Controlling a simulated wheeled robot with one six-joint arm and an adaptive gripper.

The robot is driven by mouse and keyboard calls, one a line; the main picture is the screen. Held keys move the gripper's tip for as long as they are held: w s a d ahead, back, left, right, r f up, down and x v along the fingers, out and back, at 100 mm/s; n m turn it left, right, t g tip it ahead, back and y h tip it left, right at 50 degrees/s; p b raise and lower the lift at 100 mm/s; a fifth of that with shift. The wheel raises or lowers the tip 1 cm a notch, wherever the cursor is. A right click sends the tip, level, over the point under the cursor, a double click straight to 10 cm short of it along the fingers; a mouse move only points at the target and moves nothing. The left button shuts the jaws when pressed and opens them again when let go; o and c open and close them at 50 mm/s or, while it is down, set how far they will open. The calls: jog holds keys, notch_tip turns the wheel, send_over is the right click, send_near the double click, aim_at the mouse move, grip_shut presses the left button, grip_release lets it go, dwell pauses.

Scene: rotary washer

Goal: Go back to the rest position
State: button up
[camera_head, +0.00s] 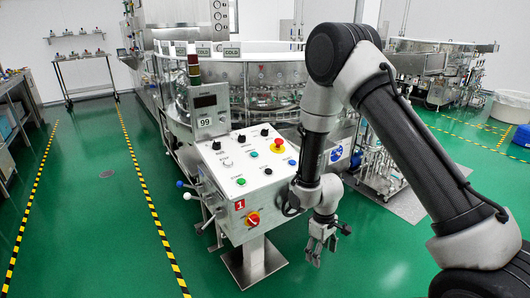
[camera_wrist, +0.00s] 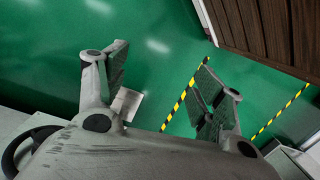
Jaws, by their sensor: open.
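My gripper (camera_head: 317,246) hangs at the end of my arm in the head view, pointing down, just right of the control panel (camera_head: 244,180). Its fingers are apart and nothing is between them. In the wrist view my gripper (camera_wrist: 160,85) shows two spread fingers, with green floor behind them. My arm hides part of the machine behind.
The panel stands on a steel post and base plate (camera_head: 254,262). The large round washer (camera_head: 250,85) is behind it. Levers with coloured knobs (camera_head: 187,196) stick out at the panel's left. Green floor between yellow-black lines (camera_head: 140,175) is clear at left.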

jog(key=s+d+r+m+t, duration=0.1)
jog(key=s+d+r+m, duration=0.2)
jog(key=r, duration=1.1)
jog(key=s+d+r+m+t, duration=0.2)
jog(key=s+d+r, duration=0.7)
jog(key=r, duration=0.6)
jog(key=s+d+r+m+t, duration=0.2)
jog(key=s+d+r, duration=0.4)
jog(key=r, duration=0.8)
jog(key=shift+r+m+y, duration=0.25)
jog(key=shift+m+y, duration=0.05)
jog(key=shift+m, duration=0.5)
